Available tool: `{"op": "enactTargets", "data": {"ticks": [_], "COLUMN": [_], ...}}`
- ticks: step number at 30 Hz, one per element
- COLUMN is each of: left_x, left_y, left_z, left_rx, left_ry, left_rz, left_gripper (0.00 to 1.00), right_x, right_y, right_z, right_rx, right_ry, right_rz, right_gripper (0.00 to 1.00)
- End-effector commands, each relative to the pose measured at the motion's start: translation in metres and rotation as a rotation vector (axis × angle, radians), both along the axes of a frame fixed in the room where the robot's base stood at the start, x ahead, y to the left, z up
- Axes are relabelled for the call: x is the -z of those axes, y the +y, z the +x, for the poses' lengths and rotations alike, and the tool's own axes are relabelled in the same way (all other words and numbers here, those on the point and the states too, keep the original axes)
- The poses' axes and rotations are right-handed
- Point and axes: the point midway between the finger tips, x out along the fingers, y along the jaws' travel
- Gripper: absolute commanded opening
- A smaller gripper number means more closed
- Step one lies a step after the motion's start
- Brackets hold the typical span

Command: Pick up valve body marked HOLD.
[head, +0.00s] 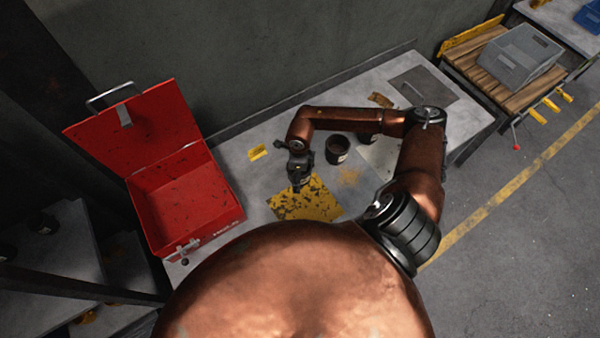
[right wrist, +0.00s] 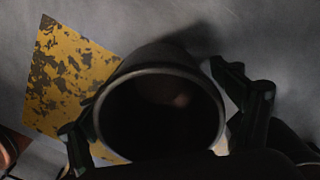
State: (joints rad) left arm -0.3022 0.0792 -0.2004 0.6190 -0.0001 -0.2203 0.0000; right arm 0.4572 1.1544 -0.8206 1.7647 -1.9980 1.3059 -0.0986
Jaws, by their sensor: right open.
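A dark, hollow cylindrical valve body (right wrist: 160,70) fills the middle of the right wrist view, its open end facing the camera. My right gripper (right wrist: 158,112) is open, with one finger on each side of this body; I cannot tell whether either touches it. In the head view my right gripper (head: 301,178) is over the worn yellow plate (head: 318,205) and mostly hides the body there. A second dark cylinder (head: 338,152) with a pale label stands to its right. A third (head: 366,138) is partly hidden behind my arm. I cannot read any marking. My left gripper is out of view.
An open red toolbox (head: 185,195) stands at the left of the grey bench (head: 255,190). A small yellow tag (head: 258,152) lies near the back, and a dark sheet (head: 424,84) at the right. A grey crate (head: 520,55) sits on a wooden rack (head: 478,72) farther right.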

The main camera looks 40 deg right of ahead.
Motion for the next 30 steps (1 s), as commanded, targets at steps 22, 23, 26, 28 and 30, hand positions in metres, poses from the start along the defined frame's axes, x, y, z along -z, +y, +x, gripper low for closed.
{"op": "enactTargets", "data": {"ticks": [22, 23, 26, 28, 30], "left_x": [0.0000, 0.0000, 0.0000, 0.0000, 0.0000], "left_y": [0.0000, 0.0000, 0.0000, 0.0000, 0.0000], "left_z": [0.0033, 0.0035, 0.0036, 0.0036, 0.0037], "left_rx": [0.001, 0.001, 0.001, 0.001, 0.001], "left_ry": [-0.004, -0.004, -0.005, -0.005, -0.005], "left_rz": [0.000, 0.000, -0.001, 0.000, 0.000], "left_gripper": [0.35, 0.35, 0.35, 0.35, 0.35], "right_x": [-0.0001, -0.0001, -0.0001, -0.0001, -0.0001], "right_y": [0.0000, 0.0000, 0.0000, 0.0000, 0.0000], "right_z": [0.0001, 0.0001, 0.0003, 0.0003, 0.0003], "right_rx": [0.000, 0.000, 0.000, 0.000, 0.000], "right_ry": [-0.001, -0.001, -0.001, -0.001, -0.001], "right_rz": [-0.001, -0.001, -0.001, -0.001, -0.001], "right_gripper": [0.48, 0.46, 0.39, 0.34, 0.29]}}
